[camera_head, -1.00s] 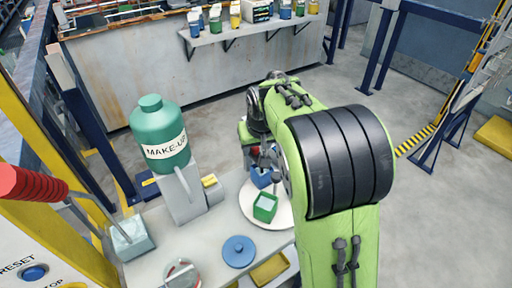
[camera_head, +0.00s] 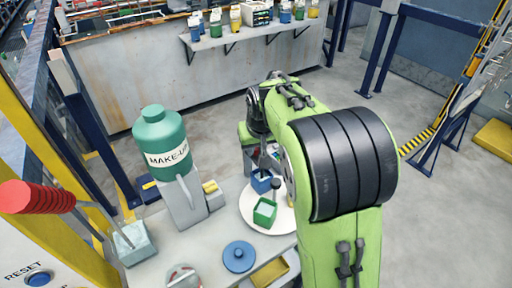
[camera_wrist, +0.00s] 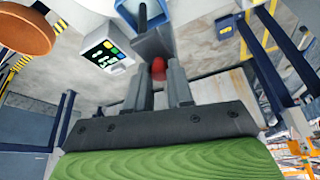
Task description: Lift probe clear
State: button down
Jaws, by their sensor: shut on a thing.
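My gripper (camera_wrist: 160,92) is shut on a dark grey piece with a thin dark rod, which I take to be the probe (camera_wrist: 154,44). A small red part (camera_wrist: 158,69) shows between the fingers. In the head view my arm hides most of the gripper. A dark-ended rod (camera_head: 275,185) shows there, close to a green square cup (camera_head: 265,212) and a blue cup (camera_head: 261,182) on a white round plate (camera_head: 285,221). I cannot tell whether its tip is clear of the cups.
A green MAKE-UP bottle (camera_head: 160,132) stands on a grey stand at the left. A blue lid (camera_head: 239,257) and a yellow tray (camera_head: 270,272) lie at the front. A clear beaker (camera_head: 133,245) stands far left.

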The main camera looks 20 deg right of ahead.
notch_tip(320, 180, up, 4)
jog(key=shift+r+p, duration=0.1)
jog(key=shift+p, duration=1.05)
jog(key=shift+w, duration=0.15)
jog(key=c, duration=1)
grip_release()
jog(key=shift+f, duration=0.2)
jog(key=p+v, duration=0.3)
jog(key=v, duration=1.3)
jog(key=shift+f, duration=0.1)
